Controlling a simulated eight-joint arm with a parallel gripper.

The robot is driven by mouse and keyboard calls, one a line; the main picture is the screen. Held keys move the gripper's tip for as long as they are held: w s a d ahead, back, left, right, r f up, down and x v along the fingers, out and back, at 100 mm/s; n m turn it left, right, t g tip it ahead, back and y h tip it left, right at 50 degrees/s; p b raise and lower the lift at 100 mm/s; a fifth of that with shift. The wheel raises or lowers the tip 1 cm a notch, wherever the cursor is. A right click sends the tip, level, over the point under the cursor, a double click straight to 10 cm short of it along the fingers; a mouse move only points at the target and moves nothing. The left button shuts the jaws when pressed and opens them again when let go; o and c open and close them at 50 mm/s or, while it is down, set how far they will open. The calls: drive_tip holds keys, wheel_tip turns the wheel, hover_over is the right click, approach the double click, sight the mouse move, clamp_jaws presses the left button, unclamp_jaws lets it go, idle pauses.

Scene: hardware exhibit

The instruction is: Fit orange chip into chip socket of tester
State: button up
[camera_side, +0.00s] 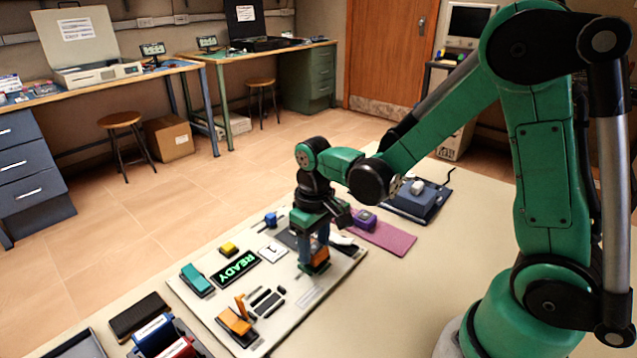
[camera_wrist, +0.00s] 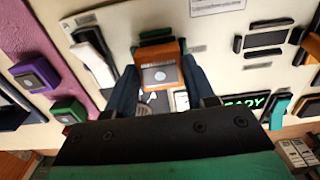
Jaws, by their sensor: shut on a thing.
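The orange chip (camera_wrist: 158,72) has a grey square on its face. My gripper (camera_wrist: 162,88) is shut on it, with one blue finger on each side. In the side view my gripper (camera_side: 314,258) points down, with the orange chip (camera_side: 320,266) low between its fingers at the right part of the tester (camera_side: 312,297), a cream board. I cannot tell whether the chip touches the board. A green piece (camera_wrist: 155,38) shows right beside the chip. A dark rectangle framed by black bars, which looks like the chip socket (camera_wrist: 265,39), is on the board and holds no chip; it also shows in the side view (camera_side: 267,301).
The tester carries a lit READY display (camera_side: 236,266), an orange lever part (camera_side: 235,321), a teal part (camera_side: 197,280) and a yellow button (camera_side: 228,248). A purple chip (camera_side: 366,218) lies on a pink mat (camera_side: 390,239). A dark case (camera_side: 138,316) lies to the left.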

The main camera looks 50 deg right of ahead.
drive_tip(key=shift+f, duration=0.65)
idle(0.7)
drive_tip(key=o, duration=1.4)
drive_tip(key=shift+c, duration=0.2)
drive_tip(key=shift+r, duration=3.75)
drive_tip(key=s+a+r+t, duration=0.1)
drive_tip(key=s+r+t, duration=0.3)
drive_tip(key=t, duration=0.3)
drive_tip(key=shift+r, duration=0.2)
